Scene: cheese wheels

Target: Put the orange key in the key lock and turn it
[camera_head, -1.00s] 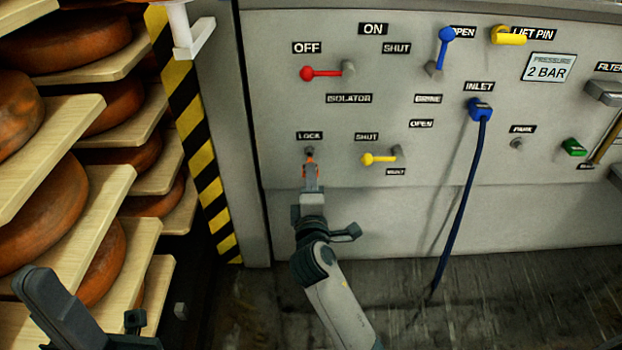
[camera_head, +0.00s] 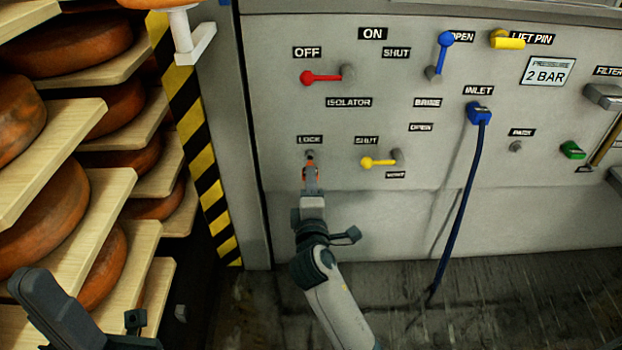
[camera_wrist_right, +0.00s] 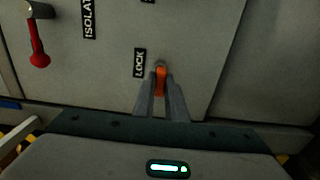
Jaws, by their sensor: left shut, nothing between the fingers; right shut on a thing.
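The orange key (camera_head: 308,172) is between the fingers of my right gripper (camera_head: 311,180), which is shut on it. The key lock (camera_head: 310,155) is a small grey fitting just under the LOCK label on the panel. The key's front end is at the lock; I cannot tell how deep it sits. In the right wrist view the orange key (camera_wrist_right: 161,80) lies between the two grey fingertips, in line with the lock (camera_wrist_right: 160,64). My left gripper (camera_head: 60,310) is at the lower left of the head view, shut and empty, its fingertips not clearly seen.
A red isolator handle (camera_head: 322,78) is above the lock and a yellow handle (camera_head: 378,162) is to its right. A blue hose (camera_head: 463,205) hangs further right. Cheese shelves (camera_head: 75,225) and a striped post (camera_head: 200,150) stand at the left.

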